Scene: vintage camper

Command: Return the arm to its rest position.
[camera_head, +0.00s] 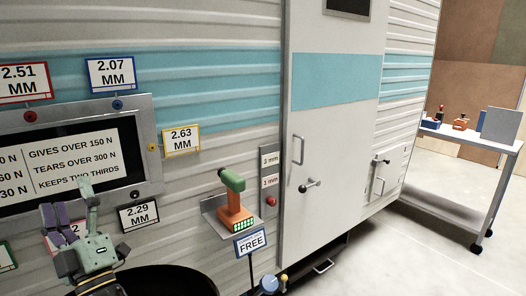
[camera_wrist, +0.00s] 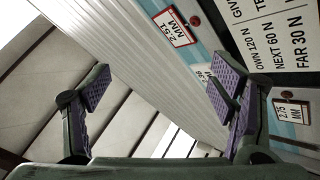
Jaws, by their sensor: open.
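My gripper (camera_head: 70,205) is at the lower left in the head view, raised in front of the camper's side wall (camera_head: 205,85) and overlapping the black text panel (camera_head: 75,155). In the wrist view my gripper (camera_wrist: 162,88) shows two fingers with purple ridged pads, spread wide apart with nothing between them. The wrist camera looks past them at the ribbed wall, a 2.51 MM sign (camera_wrist: 173,27) and part of the text panel (camera_wrist: 285,35). No pad touches anything that I can see.
A green and orange tool (camera_head: 234,203) stands on a small wall shelf (camera_head: 212,208), with a FREE sign (camera_head: 251,243) below. Signs surround the panel, including 2.29 MM (camera_head: 138,214). A camper door (camera_head: 335,150) is right of centre. A wheeled table (camera_head: 470,136) with small items stands far right. Floor between is clear.

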